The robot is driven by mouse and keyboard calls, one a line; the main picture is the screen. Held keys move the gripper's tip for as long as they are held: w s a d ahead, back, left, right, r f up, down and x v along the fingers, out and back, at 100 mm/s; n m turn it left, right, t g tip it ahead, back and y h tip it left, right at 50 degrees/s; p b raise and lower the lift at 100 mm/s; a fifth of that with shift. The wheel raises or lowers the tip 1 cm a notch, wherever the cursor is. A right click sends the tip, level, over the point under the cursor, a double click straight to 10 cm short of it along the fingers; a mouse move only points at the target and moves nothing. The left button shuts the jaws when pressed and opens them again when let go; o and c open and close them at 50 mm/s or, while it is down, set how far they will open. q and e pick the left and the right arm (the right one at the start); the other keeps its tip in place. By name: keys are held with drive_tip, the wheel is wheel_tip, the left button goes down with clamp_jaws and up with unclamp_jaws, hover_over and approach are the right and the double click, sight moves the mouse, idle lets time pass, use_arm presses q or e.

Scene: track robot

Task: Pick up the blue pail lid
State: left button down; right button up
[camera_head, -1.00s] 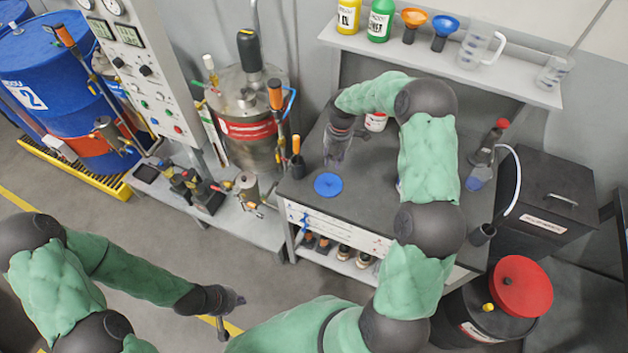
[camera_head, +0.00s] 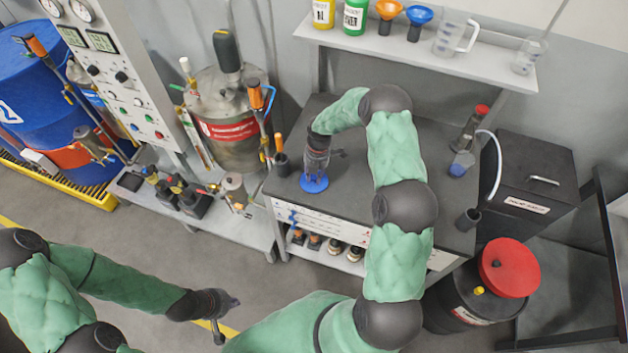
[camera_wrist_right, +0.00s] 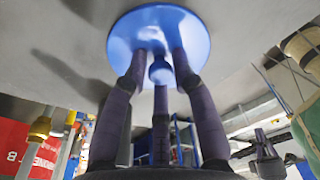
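The blue pail lid (camera_head: 315,185) is a round disc lying on the dark workbench top (camera_head: 342,205), near its front left corner. My right gripper (camera_head: 314,176) points down over it from above. In the right wrist view the lid (camera_wrist_right: 195,35) fills the top middle, with a small blue knob (camera_wrist_right: 160,72) at its centre. The fingers of my right gripper (camera_wrist_right: 161,62) stand around the knob, with slim gaps visible beside it; contact is not clear. My left gripper (camera_head: 228,310) is away from the bench, low over the floor, fingers spread and empty.
A dark cup with orange-handled tools (camera_head: 281,163) stands just left of the lid. A steel vessel (camera_head: 228,130) is further left. A shelf (camera_head: 400,50) with bottles and funnels hangs behind. A drum with a red lid (camera_head: 509,268) stands at the right.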

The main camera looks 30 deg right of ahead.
clamp_jaws()
